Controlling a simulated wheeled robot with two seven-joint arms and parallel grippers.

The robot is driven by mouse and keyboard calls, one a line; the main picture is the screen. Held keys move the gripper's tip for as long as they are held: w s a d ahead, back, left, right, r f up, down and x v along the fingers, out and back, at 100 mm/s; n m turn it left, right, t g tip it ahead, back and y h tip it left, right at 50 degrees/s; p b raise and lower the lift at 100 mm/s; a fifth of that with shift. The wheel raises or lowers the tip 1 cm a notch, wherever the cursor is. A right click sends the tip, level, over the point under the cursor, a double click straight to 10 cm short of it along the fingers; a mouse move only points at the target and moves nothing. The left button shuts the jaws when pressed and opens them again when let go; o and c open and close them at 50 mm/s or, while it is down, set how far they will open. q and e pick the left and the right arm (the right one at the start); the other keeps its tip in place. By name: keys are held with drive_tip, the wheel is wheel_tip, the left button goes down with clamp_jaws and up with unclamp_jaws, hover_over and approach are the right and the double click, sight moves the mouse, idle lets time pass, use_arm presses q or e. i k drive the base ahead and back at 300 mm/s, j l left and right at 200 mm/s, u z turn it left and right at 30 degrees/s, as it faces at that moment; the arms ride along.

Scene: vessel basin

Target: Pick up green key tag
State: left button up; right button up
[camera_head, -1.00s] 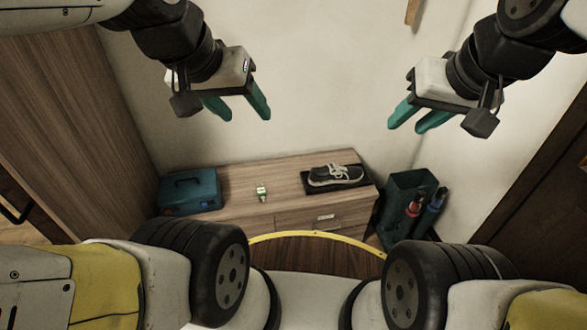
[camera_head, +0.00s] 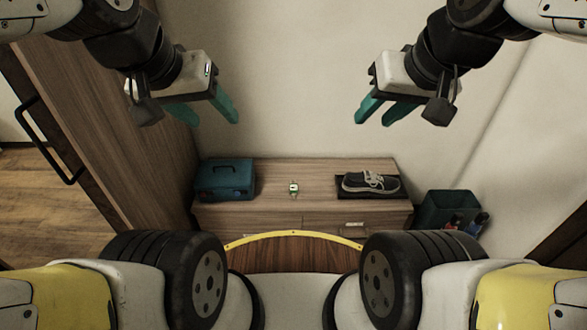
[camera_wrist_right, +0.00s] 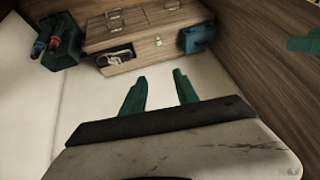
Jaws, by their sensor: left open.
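The small green key tag (camera_head: 293,188) lies on top of the wooden cabinet (camera_head: 320,174), between the teal toolbox and the shoe. It also shows as a small pale green spot in the right wrist view (camera_wrist_right: 158,42). My left gripper (camera_head: 211,116) hangs open and empty in the air, above and left of the tag in the picture. My right gripper (camera_head: 374,117) is raised above and right of the tag. Its green fingers stand apart with nothing between them in the right wrist view (camera_wrist_right: 160,78). Neither gripper touches the tag.
A teal toolbox (camera_head: 225,180) stands on the cabinet's left end. A dark shoe (camera_head: 371,183) sits on its right end. A dark green bin (camera_head: 437,209) with bottles stands right of the cabinet. A tall wooden cupboard (camera_head: 120,130) is on the left. The cabinet top around the tag is clear.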

sight(294, 190)
drive_tip(key=i+l+u, duration=0.3)
drive_tip(key=l+u, duration=0.25)
drive_tip(key=i+l+u, duration=0.15)
drive_tip(key=l+u, duration=0.15)
drive_tip(key=i+l+u, duration=0.1)
drive_tip(key=l+u, duration=0.2)
